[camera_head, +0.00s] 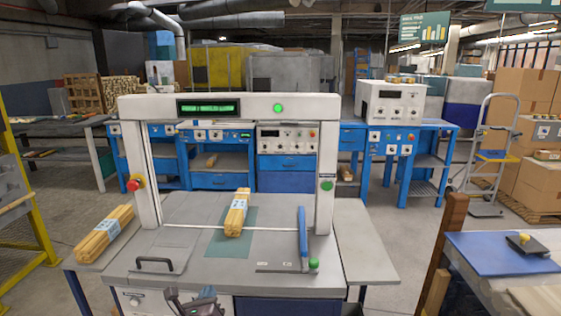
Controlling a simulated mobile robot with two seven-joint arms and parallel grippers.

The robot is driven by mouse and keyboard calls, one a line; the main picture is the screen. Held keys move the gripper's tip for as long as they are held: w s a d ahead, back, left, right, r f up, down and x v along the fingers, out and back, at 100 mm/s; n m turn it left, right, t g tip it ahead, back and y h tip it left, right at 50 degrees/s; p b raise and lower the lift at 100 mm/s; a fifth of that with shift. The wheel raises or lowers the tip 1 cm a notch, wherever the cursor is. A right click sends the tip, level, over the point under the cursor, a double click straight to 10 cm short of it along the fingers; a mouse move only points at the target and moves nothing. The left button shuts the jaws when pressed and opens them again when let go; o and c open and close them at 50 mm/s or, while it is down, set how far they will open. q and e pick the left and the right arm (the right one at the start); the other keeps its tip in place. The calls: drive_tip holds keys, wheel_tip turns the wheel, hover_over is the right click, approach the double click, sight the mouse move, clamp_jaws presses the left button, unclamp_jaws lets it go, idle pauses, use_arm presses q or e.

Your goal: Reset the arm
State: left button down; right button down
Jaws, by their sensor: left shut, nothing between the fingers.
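My left gripper (205,296) shows at the bottom edge, in front of the machine's front edge. It is dark grey, shut and empty, and most of its arm is out of the picture. My right gripper is not in view. A bundle of wooden sticks (235,220) with a pale blue band lies on a green mat (225,246) under the white arch of the machine (140,190). A second banded bundle (103,234) lies on the left side table. My gripper is apart from both bundles.
The machine's grey table (330,275) carries a black handle (155,265) and a blue lever (303,232). A red button (133,185) sits on the arch's left post. At right, a wooden post (452,225) stands beside a blue-topped table (495,253). The right side table (362,240) is clear.

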use_arm(q)
drive_tip(key=s+a+f+n+g, duration=0.2)
drive_tip(key=s+a+f+n, duration=0.1)
drive_tip(key=s+n, duration=0.7)
drive_tip(key=s+a+f+n+g, duration=0.2)
drive_tip(key=s+f+n, duration=0.3)
drive_tip(key=s+n, duration=0.6)
drive_tip(key=s+a+f+n+g, duration=0.2)
drive_tip(key=s+a+f+n, duration=0.2)
drive_tip(key=s+n, duration=0.6)
drive_tip(key=s, duration=0.4)
drive_tip(key=shift+s+f+g+y, duration=0.2)
drive_tip(key=shift+s+g+y, duration=0.1)
drive_tip(key=shift+y, duration=0.1)
